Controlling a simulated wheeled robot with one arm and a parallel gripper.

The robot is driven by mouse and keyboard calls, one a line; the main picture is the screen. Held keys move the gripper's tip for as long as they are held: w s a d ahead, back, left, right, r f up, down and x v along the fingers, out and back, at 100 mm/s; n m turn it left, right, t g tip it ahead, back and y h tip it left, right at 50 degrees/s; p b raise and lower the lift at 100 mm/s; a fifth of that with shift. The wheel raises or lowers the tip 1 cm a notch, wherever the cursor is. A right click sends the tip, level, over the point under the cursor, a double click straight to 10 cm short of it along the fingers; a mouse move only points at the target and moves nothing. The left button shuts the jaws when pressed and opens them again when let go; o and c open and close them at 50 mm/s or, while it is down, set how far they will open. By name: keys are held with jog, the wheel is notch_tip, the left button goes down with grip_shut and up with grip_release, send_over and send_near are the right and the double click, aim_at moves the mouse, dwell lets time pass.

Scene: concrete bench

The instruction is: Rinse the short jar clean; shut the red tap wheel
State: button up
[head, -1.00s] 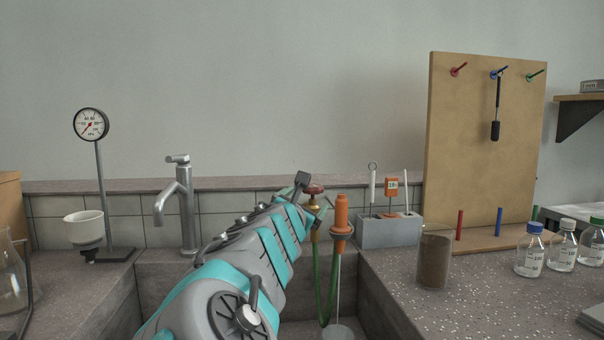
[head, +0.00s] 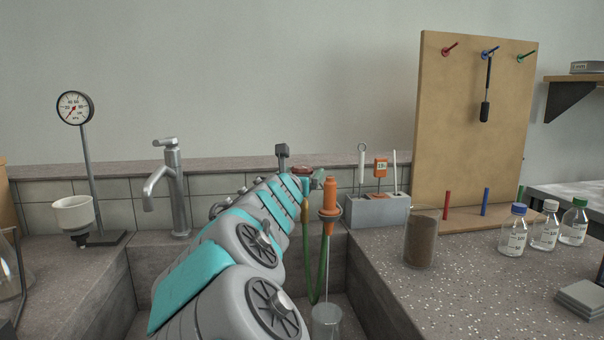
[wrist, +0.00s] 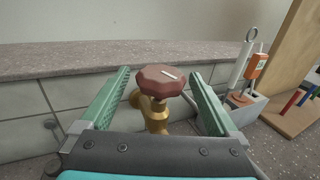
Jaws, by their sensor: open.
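In the head view my arm mostly hides the wheel (head: 301,169). A clear glass jar (head: 326,322) stands in the sink under an orange nozzle (head: 330,200). A glass jar that looks brown inside (head: 421,240) stands on the bench to the right. I cannot tell which is the short jar.
A green hose (head: 322,265) hangs by the valve. A grey tap (head: 172,190) and a gauge stand (head: 85,165) are to the left. A grey tool block (head: 376,211), a pegboard (head: 470,130) and capped bottles (head: 513,232) are to the right.

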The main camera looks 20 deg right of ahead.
jog(key=shift+w, duration=0.1)
jog(key=c, duration=1.4)
jog(key=shift+w+a+r+h+b, duration=0.1)
jog(key=shift+a+r+h+b, duration=0.15)
jog(key=shift+r+h+b, duration=0.05)
jog(key=shift+m+g, duration=0.3)
jog(key=shift+m, duration=0.2)
jog(key=shift+d+f+g+h, duration=0.15)
jog(key=shift+g+h, duration=0.15)
jog(key=shift+h, duration=0.3)
jog(key=shift+m+g+h+p, duration=0.45)
jog(key=shift+m+g+h, duration=0.05)
jog(key=shift+m+g, duration=0.2)
jog(key=shift+d+f+m+g+h, duration=0.1)
jog(key=shift+f+m+g+h, duration=0.1)
jog(key=shift+m+g+h, duration=0.9)
jog(key=shift+o, duration=0.2)
jog(key=o, duration=1.4)
jog(key=shift+c, duration=0.2)
